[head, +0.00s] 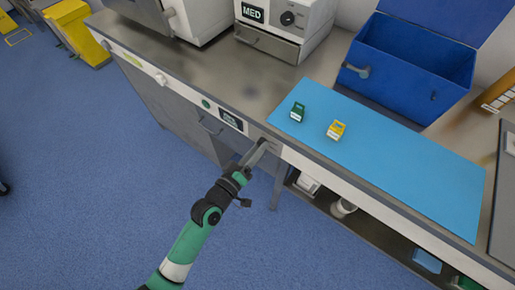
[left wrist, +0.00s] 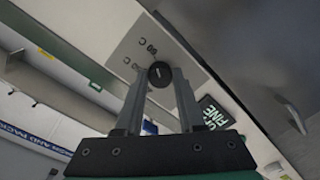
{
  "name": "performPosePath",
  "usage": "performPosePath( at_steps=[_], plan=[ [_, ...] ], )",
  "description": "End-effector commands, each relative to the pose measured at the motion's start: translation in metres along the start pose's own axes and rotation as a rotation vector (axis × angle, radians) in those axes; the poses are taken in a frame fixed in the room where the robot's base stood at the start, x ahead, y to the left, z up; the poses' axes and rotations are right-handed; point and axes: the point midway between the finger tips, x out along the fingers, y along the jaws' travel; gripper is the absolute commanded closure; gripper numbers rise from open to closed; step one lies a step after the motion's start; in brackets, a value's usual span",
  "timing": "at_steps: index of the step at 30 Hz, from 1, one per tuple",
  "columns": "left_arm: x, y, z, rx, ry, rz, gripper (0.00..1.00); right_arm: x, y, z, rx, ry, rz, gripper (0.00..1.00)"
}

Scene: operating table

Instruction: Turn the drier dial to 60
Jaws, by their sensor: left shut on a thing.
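The drier dial (left wrist: 160,73) is a small round black knob on a grey metal plate (left wrist: 126,52). Rotated temperature marks ending in "C" are printed on the plate; one looks like 60, the other is hard to read. My left gripper (left wrist: 160,82) is shut on the dial, one finger on each side of it. In the head view my left gripper (head: 264,146) reaches the counter's front panel, right of a small dark display (head: 230,119), and hides the dial. The display also shows in the left wrist view (left wrist: 214,112). The dial's pointer cannot be made out. My right gripper is not in view.
A blue mat (head: 390,155) on the counter holds a green block (head: 297,112) and a yellow block (head: 336,130). A blue bin (head: 410,65) stands behind it. A white MED machine (head: 287,22) stands at the back.

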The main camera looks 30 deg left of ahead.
Motion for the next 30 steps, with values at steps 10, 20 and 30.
performPosePath(
  at_steps=[10,20,30],
  plan=[
    [0.000,0.000,0.000,0.002,0.000,0.000,0.48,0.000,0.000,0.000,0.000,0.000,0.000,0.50],
    [0.000,0.000,0.000,0.000,0.000,0.000,0.32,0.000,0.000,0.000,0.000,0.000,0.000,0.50],
    [-0.047,-0.001,0.000,-0.002,0.000,-0.004,0.32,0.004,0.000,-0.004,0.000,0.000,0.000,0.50]
  ],
)
